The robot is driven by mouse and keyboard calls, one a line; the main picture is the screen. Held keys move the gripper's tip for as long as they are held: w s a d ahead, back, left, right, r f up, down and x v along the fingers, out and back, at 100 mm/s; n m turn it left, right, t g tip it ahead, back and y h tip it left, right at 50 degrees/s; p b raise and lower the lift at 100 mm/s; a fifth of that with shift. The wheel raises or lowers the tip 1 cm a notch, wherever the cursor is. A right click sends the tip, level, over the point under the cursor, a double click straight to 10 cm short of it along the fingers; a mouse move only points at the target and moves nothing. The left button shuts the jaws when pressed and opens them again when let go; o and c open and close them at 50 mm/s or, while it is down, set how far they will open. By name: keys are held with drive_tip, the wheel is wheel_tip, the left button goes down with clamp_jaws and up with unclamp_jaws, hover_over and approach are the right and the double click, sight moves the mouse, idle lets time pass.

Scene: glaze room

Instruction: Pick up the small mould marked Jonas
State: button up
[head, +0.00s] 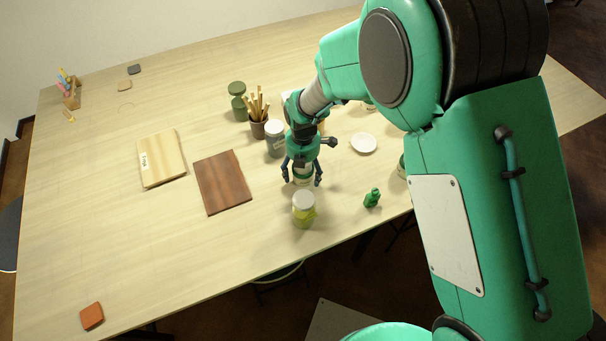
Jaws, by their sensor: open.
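My gripper (302,181) points down over the table, right of the middle, with its fingers apart. I cannot pick out a mould marked Jonas. A jar with a pale lid and yellow-green band (303,212) stands just in front of my gripper.
Left of my gripper are a grey jar (275,138), a cup of sticks (257,128), a green jar (238,103), a dark board (222,183) and a labelled pale board (162,160). The table's left part is mostly clear.

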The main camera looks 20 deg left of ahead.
idle(0.4)
drive_tip(key=shift+r, duration=0.1)
drive_tip(key=c, duration=1.5)
drive_tip(key=shift+r, duration=0.1)
drive_tip(key=shift+c, duration=0.2)
drive_tip(key=shift+r+p, duration=0.4)
drive_tip(key=shift+r, duration=4.5)
